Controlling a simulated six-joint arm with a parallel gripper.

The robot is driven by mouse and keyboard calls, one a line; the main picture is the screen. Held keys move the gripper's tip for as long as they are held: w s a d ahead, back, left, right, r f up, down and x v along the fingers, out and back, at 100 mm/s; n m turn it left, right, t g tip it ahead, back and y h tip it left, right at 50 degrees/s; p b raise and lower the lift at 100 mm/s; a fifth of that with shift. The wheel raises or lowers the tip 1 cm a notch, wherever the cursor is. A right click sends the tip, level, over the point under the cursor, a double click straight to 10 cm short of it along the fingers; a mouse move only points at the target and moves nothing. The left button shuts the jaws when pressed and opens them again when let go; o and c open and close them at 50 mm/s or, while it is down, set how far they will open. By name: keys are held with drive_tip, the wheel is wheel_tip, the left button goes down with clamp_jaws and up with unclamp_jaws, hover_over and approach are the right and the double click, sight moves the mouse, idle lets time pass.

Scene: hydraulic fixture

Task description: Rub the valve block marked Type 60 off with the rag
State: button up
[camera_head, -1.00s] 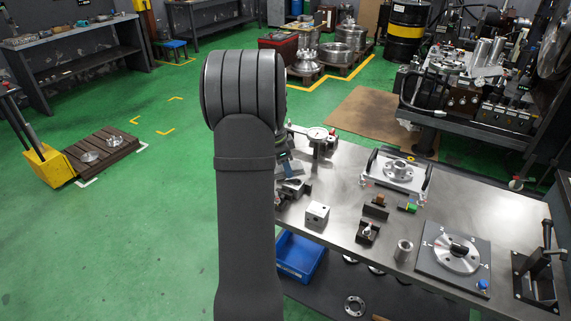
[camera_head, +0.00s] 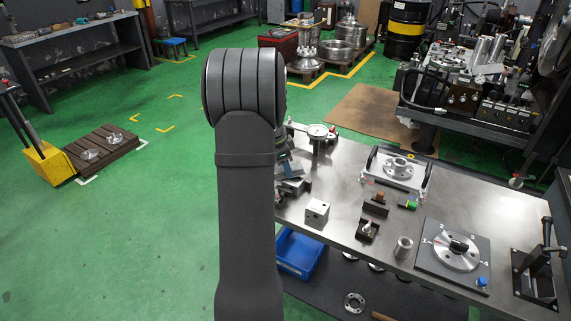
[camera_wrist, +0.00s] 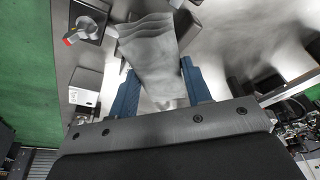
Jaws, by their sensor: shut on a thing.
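In the wrist view my gripper (camera_wrist: 161,88) has its blue fingers shut on a grey folded rag (camera_wrist: 150,50), which spreads out beyond the fingertips. A grey block (camera_wrist: 86,90) with a small pale label stands to the left of the fingers, apart from the rag. Its print is too small to read. In the head view a silver cube-shaped block with holes (camera_head: 317,212) sits on the bench, right of my arm. I cannot tell which block is marked Type 60.
A blue bin (camera_head: 298,254) sits below the bench's near edge.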

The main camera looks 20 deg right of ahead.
sight(295, 170)
drive_tip(key=shift+f, duration=0.4)
drive_tip(key=shift+d, duration=0.1)
drive_tip(key=shift+s+d+r, duration=0.15)
drive_tip(key=shift+s+d, duration=1.15)
drive_tip(key=shift+s, duration=0.05)
drive_tip(key=shift+f, duration=0.2)
drive_tip(key=shift+w+a+f, duration=0.2)
drive_tip(key=shift+w+a, duration=0.9)
drive_tip(key=shift+a, duration=0.1)
drive_tip(key=shift+w+a+f, duration=0.1)
drive_tip(key=shift+w+a, duration=0.1)
drive_tip(key=shift+a, duration=0.1)
